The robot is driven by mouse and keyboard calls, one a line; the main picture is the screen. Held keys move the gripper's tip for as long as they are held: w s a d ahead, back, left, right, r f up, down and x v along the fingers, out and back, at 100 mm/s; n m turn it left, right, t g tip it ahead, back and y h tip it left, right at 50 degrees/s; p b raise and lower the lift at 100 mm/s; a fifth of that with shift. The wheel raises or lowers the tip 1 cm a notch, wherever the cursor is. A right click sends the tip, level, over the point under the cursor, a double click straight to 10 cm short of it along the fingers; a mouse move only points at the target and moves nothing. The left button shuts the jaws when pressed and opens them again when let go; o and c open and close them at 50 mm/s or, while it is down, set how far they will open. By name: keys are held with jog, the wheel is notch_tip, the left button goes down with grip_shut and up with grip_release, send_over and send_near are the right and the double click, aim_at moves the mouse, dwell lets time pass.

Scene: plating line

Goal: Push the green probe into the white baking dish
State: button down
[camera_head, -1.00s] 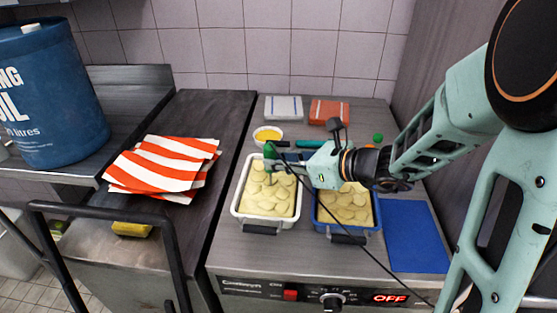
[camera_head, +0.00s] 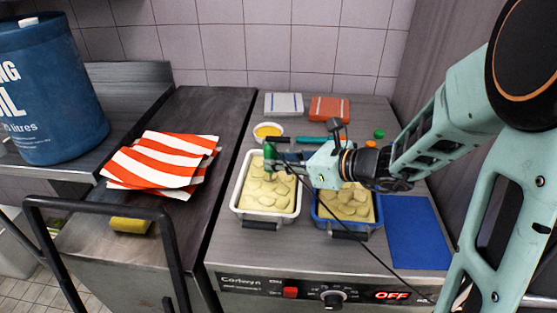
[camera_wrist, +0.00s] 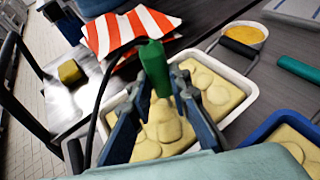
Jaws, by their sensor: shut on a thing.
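The white baking dish (camera_head: 239,208) stands on the steel counter, filled with pale yellow slices in sauce; it also shows in the wrist view (camera_wrist: 243,82). My gripper (camera_head: 277,160) is over the far part of this dish. It is shut on the green probe (camera_wrist: 155,66), whose green handle also shows in the head view (camera_head: 269,152). The probe's handle stands roughly upright between the fingers, with a black cable running from it. The probe's lower end is hidden by the fingers, so I cannot tell whether it touches the food.
A blue baking dish (camera_head: 318,213) with similar food stands to the right, beside a blue mat (camera_head: 418,232). Striped cloths (camera_head: 160,162) lie to the left.

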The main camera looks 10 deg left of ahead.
jog(key=shift+f+b, duration=0.35)
jog(key=shift+f, duration=0.05)
dwell(3.9)
jog(key=c, duration=1.7)
grip_release()
jog(key=v, duration=1.2)
jog(key=shift+r, duration=0.1)
